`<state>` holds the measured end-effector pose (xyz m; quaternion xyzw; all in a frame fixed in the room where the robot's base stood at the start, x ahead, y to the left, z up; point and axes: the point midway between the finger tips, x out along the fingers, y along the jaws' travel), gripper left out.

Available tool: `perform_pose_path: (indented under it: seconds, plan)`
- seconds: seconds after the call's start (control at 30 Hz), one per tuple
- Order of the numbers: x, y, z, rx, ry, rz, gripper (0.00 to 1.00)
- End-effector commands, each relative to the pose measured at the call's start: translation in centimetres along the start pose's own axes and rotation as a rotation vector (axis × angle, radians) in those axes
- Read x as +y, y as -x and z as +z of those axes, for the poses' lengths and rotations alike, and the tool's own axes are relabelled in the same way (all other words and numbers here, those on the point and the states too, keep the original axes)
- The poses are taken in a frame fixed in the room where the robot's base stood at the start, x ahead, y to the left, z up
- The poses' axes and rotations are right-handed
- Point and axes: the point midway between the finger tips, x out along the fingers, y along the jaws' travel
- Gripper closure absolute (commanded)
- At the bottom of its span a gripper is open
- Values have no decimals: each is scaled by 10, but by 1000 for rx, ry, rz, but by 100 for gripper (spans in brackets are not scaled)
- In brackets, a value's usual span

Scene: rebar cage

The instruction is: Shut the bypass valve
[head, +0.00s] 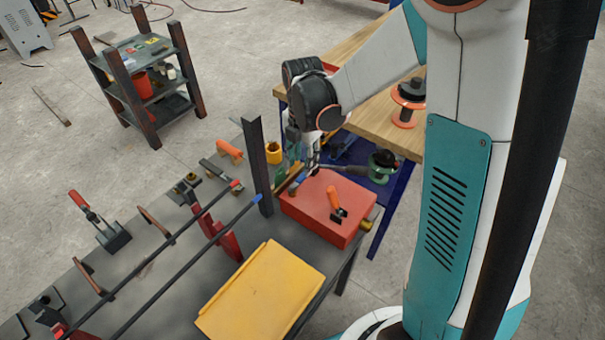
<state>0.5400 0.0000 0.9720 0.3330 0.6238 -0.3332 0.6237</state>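A red box (320,218) sits at the right end of the grey workbench. An orange lever (333,197) with a dark base stands tilted on its top. A brass fitting (367,226) sticks out of the box's right side. This looks like the bypass valve, but no label is readable, and I cannot tell whether it is open or shut. My gripper (301,166) points down just behind the box's far edge, apart from the orange lever. Its fingertips are small and partly lost among the things behind, so their opening and any contact are unclear.
A dark upright post (257,165) stands left of my gripper. Two long bars (190,255) run along the workbench (150,235). A yellow case (262,295) lies in front of the box. A wooden table (385,120) with a spool (407,100) and a shelf cart (150,85) are behind.

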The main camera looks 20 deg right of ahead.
Motion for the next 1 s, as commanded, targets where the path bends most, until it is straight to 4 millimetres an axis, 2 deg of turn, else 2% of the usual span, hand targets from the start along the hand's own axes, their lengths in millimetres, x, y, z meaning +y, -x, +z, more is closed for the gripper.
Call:
perform_pose_path:
  seconds: [0.03, 0.1, 0.3, 0.7, 0.87, 1.0]
  plan:
    - [0, -13, 0, 0, 0, 0, 65]
    - [0, -24, 0, 0, 0, 0, 65]
    - [0, -44, 0, 0, 0, 0, 65]
    - [0, -49, 0, 0, -1, 0, 65]
    - [0, -49, 0, 0, -1, 0, 100]
    - [0, -49, 0, 0, -1, 0, 100]
